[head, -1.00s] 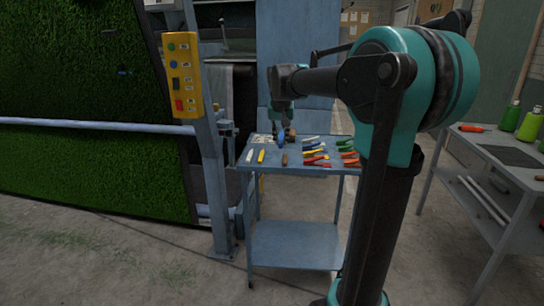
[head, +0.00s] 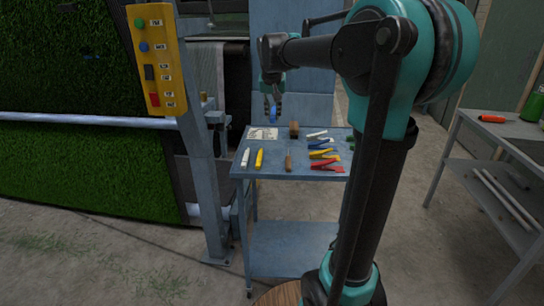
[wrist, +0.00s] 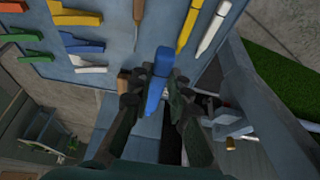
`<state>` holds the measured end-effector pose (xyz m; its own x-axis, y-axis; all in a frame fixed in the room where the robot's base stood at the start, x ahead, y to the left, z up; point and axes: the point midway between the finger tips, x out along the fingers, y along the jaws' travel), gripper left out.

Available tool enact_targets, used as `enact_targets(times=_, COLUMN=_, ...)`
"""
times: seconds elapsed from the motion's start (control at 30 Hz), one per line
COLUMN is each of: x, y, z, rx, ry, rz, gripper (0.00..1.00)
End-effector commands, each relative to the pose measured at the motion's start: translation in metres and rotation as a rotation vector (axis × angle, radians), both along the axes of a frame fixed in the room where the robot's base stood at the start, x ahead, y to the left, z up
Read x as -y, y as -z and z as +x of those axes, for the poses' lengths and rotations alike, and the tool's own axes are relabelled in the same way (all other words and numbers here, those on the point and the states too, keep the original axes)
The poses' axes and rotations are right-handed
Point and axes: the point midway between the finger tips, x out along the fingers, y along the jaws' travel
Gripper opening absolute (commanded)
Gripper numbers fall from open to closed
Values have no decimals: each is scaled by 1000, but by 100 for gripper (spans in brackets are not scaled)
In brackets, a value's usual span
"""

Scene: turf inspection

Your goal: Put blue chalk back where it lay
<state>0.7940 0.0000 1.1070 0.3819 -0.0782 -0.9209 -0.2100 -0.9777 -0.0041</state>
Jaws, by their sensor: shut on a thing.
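The blue chalk (head: 273,115) is in my gripper (head: 272,106), held above the back left of the blue metal table (head: 262,173). In the wrist view the blue chalk (wrist: 157,80) stands between the two fingers, its far end sticking out over the table. My gripper is shut on it. On the table's front left lie a white chalk (head: 245,158) and a yellow chalk (head: 259,159), side by side. They show at the top of the wrist view as the yellow chalk (wrist: 187,25) and the white chalk (wrist: 211,30).
A brown-handled tool (head: 289,162) lies right of the yellow chalk. A paper card (head: 263,133) and a brown block (head: 294,129) are at the back. Several coloured clips (head: 322,154) fill the right. A post with a yellow button box (head: 157,60) stands left of the table.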

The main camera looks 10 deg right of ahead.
Motion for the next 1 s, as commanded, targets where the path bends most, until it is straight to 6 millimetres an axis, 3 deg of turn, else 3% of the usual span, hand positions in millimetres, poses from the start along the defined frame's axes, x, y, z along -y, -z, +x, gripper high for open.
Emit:
enact_targets(times=0.5, x=0, y=122, z=0, rx=0, ry=0, rz=0, gripper=0)
enact_targets(times=1.0, x=0, y=180, z=0, rx=0, ry=0, rz=0, gripper=0)
